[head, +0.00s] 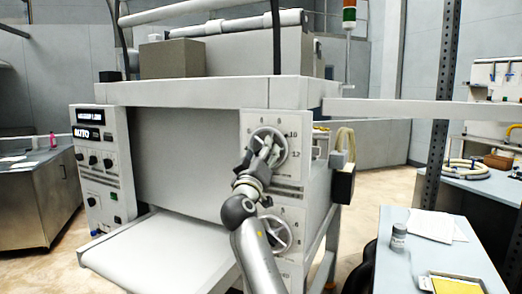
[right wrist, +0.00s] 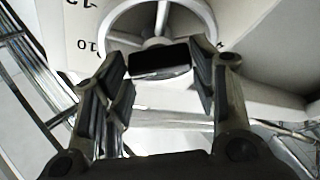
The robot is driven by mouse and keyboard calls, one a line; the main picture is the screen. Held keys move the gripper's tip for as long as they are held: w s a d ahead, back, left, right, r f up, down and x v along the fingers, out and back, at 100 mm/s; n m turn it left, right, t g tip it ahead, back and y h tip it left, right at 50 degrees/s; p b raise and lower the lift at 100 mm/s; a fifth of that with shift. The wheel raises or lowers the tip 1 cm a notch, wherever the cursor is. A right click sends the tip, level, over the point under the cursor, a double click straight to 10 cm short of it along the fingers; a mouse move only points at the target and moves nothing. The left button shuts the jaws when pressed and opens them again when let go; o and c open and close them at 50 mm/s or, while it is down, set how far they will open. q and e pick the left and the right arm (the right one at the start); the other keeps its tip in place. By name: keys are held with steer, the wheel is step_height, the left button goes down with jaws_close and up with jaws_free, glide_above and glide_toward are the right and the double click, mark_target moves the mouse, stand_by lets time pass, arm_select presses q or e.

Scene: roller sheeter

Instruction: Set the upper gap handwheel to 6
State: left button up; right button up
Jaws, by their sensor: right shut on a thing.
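The upper gap handwheel (head: 285,147) is a light metal ring with spokes on the white right-hand panel of the machine. Numbers such as 8, 10 and 12 show around it. My right gripper (head: 261,155) reaches it from below and covers part of the wheel and dial. In the right wrist view, the handwheel (right wrist: 205,18) lies just past the fingertips, and a dark block sits between my right gripper's fingers (right wrist: 162,72). The fingers are closed on this part at the wheel. The pointer reading is not clear. My left gripper is not in view.
A lower handwheel (head: 287,234) sits below, partly behind my right arm. A control panel (head: 99,160) stands at the left, and a pale feed table (head: 150,262) projects from the machine. A side table (head: 450,250) with a small jar (head: 398,238) is at the right.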

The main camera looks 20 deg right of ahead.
steer(key=shift+s+d+r+n+g+y+p, duration=0.15)
steer(key=shift+n+g+y+p, duration=0.5)
steer(key=shift+n+p, duration=1.8)
steer(key=shift+w+a+r+n+g+y+p, duration=0.15)
steer(key=shift+n+g+y+p, duration=0.5)
steer(key=shift+n+p, duration=1.75)
steer(key=shift+s+d+r+n+g+y+p, duration=0.15)
steer(key=shift+n+g+y+p, duration=0.45)
steer(key=shift+n+p, duration=1.85)
steer(key=shift+n+b, duration=0.45)
steer(key=shift+n, duration=0.05)
steer(key=o, duration=1)
steer(key=v, duration=1.1)
steer(key=shift+s, duration=0.45)
